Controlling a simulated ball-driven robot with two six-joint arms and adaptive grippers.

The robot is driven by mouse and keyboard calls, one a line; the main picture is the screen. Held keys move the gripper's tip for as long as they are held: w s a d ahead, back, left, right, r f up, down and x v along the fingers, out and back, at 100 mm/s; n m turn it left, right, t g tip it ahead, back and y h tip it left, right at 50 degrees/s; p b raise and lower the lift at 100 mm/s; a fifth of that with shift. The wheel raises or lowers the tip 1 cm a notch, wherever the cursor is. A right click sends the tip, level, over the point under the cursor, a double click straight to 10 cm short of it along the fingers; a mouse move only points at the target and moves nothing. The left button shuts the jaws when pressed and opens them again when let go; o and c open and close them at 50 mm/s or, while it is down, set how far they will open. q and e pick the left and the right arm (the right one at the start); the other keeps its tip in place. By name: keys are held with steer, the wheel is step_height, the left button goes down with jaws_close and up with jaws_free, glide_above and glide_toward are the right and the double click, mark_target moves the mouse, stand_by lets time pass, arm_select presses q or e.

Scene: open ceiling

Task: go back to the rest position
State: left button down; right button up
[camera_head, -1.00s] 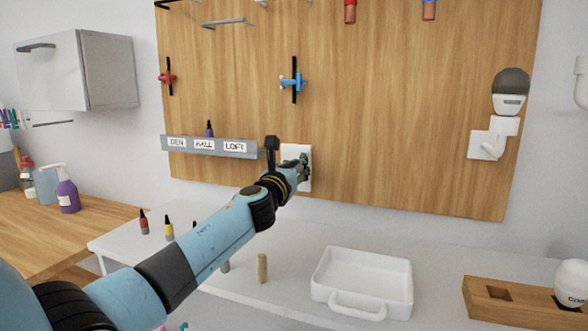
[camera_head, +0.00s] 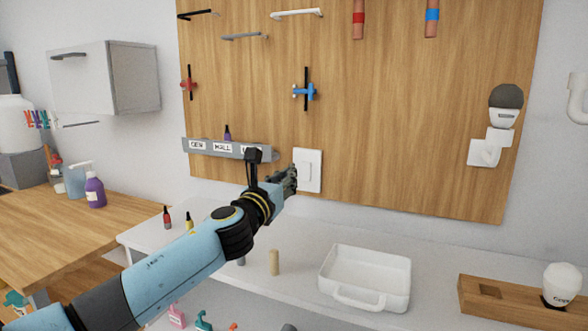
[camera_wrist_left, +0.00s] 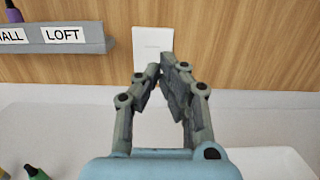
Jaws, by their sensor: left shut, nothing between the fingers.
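My left gripper (camera_head: 289,178) is shut and empty. In the head view it is in front of the lower part of the wooden board (camera_head: 400,110), just left of a white wall switch plate (camera_head: 309,170), partly overlapping it. I cannot tell from these views how far the fingertips are from the plate. My right gripper is not in view.
A grey labelled rail (camera_head: 200,147) is left of the gripper. Below stands a white table (camera_head: 300,255) with a white tray (camera_head: 365,278), small bottles and a wooden peg (camera_head: 274,262). A wooden block (camera_head: 510,305) is at the right.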

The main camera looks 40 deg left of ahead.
arm_select(q)
steer(key=shift+s, duration=0.4)
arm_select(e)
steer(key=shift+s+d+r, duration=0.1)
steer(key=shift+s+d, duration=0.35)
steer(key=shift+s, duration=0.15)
arm_select(q)
steer(key=shift+s+f, duration=0.1)
